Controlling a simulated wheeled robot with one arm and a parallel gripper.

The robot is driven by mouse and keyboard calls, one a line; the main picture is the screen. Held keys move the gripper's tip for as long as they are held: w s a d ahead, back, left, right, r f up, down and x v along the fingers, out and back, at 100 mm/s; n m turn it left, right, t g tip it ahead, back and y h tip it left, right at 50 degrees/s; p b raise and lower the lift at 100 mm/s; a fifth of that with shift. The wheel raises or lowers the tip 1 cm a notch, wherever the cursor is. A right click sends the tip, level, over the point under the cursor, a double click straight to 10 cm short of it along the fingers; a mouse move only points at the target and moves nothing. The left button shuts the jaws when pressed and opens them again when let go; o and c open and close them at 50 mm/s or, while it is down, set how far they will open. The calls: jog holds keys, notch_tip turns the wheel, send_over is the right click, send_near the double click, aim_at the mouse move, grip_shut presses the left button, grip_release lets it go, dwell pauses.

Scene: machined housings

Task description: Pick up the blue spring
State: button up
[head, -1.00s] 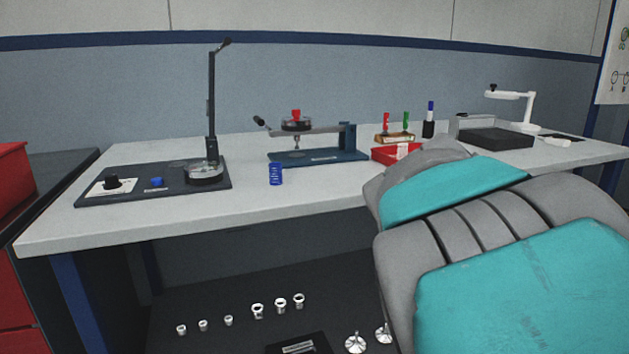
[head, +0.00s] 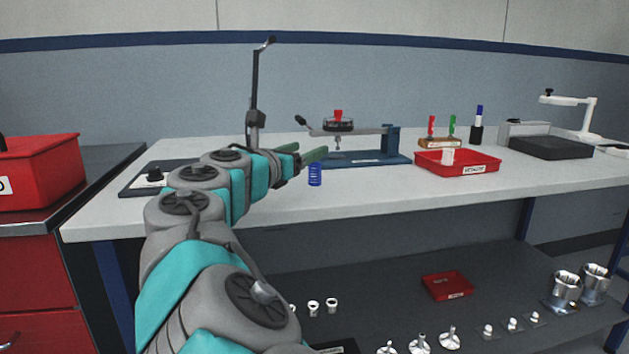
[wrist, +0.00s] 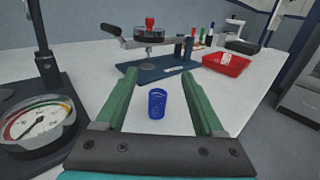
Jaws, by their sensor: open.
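The blue spring (head: 315,174) stands upright on the light workbench (head: 400,195), near its front edge, in front of the blue press fixture. In the wrist view the blue spring (wrist: 157,103) sits between the two green fingers, a little beyond their middle, with clear room on both sides. My gripper (head: 308,153) is open and empty, with its fingers reaching over the bench just left of and above the spring in the head view. In the wrist view my gripper (wrist: 160,82) spans wider than the spring. Nothing hides the spring.
The blue press fixture (wrist: 150,68) stands behind the spring. A dial gauge (wrist: 38,125) on a dark base is close at left of my gripper. A red tray (head: 458,162) lies further right. The bench between the spring and tray is clear.

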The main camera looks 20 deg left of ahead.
aim_at(318, 163)
notch_tip(318, 163, down, 4)
jog(key=shift+f, duration=0.2)
jog(key=shift+w+d+r, duration=0.15)
jog(key=shift+w, duration=0.5)
jog(key=shift+w+d+r, duration=0.1)
jog(key=shift+w+d, duration=0.1)
jog(key=shift+w, duration=0.8)
jog(key=shift+w+d+f, duration=0.1)
jog(key=shift+w+d, duration=0.05)
jog(key=shift+w, duration=0.9)
jog(key=shift+w+d+r, duration=0.1)
jog(key=shift+w+d, duration=0.1)
jog(key=shift+w, duration=0.8)
grip_shut()
